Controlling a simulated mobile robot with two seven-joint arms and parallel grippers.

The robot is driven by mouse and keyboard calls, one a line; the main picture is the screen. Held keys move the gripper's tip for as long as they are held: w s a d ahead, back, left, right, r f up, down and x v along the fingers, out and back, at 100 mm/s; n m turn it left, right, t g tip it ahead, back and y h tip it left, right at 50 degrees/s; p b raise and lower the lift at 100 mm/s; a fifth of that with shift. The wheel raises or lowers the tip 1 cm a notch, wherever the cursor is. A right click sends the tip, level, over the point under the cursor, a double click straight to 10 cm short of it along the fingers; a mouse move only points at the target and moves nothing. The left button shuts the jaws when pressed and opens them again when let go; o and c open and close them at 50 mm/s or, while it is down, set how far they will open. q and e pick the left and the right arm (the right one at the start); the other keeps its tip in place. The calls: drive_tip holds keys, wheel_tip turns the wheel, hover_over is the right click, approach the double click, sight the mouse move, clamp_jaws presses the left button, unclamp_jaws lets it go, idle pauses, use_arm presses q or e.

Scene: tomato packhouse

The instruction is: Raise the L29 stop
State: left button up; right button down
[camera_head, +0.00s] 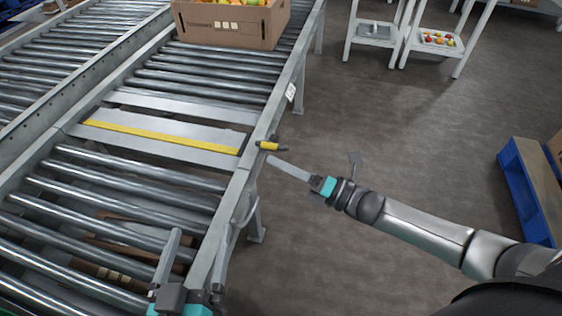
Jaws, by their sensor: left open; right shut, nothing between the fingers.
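A grey cross plate with a yellow strip (160,137) lies across the conveyor, between two runs of rollers; it appears to be the stop and looks flat. A short lever with a yellow grip (268,146) sticks out from the outer side of the near rail, beside the strip's right end. My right gripper (272,160) is shut and empty, its fingertips just below and right of the yellow grip, seemingly apart from it. My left gripper (208,222) is open and empty over the rollers and rail at the bottom. I cannot read an L29 mark.
A cardboard box of tomatoes (231,26) sits on the rollers beyond the plate. A small white label (291,92) is on the rail. Cardboard (110,274) shows below the near rollers. A blue pallet (524,190) stands at right; the floor (400,140) between is clear.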

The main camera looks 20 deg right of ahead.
use_arm(q)
drive_tip(key=shift+s+r, duration=0.1)
use_arm(e)
drive_tip(key=shift+w+d+r, duration=0.15)
drive_tip(key=shift+w+r, duration=0.05)
drive_tip(key=shift+w, duration=0.05)
use_arm(q)
drive_tip(key=shift+d, duration=0.1)
use_arm(e)
drive_tip(key=shift+r, duration=0.1)
use_arm(q)
drive_tip(key=shift+w+f+p, duration=0.2)
drive_tip(key=shift+w+p, duration=0.1)
drive_tip(key=shift+w, duration=0.05)
drive_tip(key=shift+w+d+f+g, duration=0.15)
drive_tip(key=shift+f+g, duration=0.1)
drive_tip(key=shift+g, duration=0.25)
drive_tip(key=shift+f+y, duration=0.1)
drive_tip(key=shift+y, duration=0.2)
use_arm(e)
drive_tip(key=shift+w+d+r+m, duration=0.15)
drive_tip(key=shift+w+r+m, duration=0.15)
drive_tip(key=shift+m, duration=0.3)
